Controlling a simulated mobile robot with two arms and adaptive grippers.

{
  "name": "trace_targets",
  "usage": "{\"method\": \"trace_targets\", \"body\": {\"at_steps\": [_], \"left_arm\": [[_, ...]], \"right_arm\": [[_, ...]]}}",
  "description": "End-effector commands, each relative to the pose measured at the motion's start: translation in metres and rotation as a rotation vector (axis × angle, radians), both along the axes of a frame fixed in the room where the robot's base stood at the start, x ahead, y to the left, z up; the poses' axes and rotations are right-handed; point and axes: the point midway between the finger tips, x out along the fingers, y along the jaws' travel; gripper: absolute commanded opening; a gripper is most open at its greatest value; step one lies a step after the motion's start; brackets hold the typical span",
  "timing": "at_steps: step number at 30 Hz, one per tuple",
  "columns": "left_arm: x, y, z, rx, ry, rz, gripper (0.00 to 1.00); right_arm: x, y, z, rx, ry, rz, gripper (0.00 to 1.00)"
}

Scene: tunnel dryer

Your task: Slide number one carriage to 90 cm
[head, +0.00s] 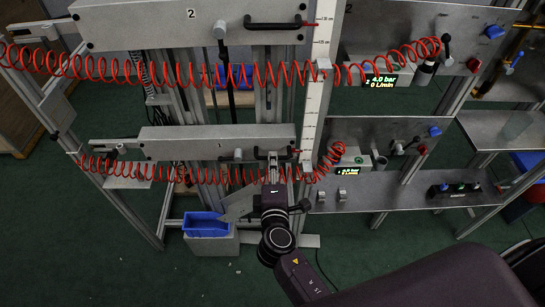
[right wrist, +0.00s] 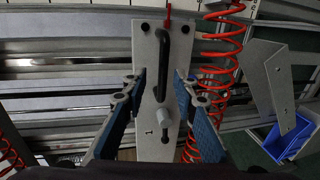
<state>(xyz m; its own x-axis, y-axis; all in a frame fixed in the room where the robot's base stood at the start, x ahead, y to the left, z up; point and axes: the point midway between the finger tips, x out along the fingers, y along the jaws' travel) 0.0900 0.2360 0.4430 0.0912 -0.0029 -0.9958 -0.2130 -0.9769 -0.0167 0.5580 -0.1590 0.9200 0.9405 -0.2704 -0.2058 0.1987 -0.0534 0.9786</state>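The number one carriage (head: 200,146) is a grey plate marked "1" on the lower rail, with a black bar handle (right wrist: 160,70) at one end and a knob (right wrist: 164,122) beside it. Its red pointer reaches toward the upright white scale (head: 311,123); the reading there is too small to tell. My right gripper (head: 277,168) is in front of the handle end. In the right wrist view its blue-padded fingers (right wrist: 160,82) are apart, one on each side of the handle, apparently not touching it. My left gripper is not in view.
The number two carriage (head: 180,25) is above, with its own handle. Red coiled hoses (head: 140,172) hang along both rails. A blue bin (head: 206,224) stands below. A shelf (head: 400,198) with buttons and a lit display (head: 347,172) is on the right. Green floor is open at lower left.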

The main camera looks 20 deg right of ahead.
Motion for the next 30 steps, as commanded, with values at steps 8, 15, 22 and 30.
{"method": "trace_targets", "body": {"at_steps": [8, 15, 22, 30], "left_arm": [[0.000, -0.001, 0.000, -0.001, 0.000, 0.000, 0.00], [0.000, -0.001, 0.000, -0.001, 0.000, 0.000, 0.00], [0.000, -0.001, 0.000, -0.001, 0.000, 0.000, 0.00], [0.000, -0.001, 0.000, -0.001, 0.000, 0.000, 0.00]], "right_arm": [[-0.053, 0.015, 0.012, 0.001, 0.001, 0.001, 0.27], [-0.071, 0.021, 0.017, 0.000, -0.002, 0.000, 0.27], [-0.073, 0.021, 0.018, 0.000, -0.003, 0.000, 0.27], [-0.072, 0.021, 0.017, 0.000, -0.002, 0.000, 0.27]]}}
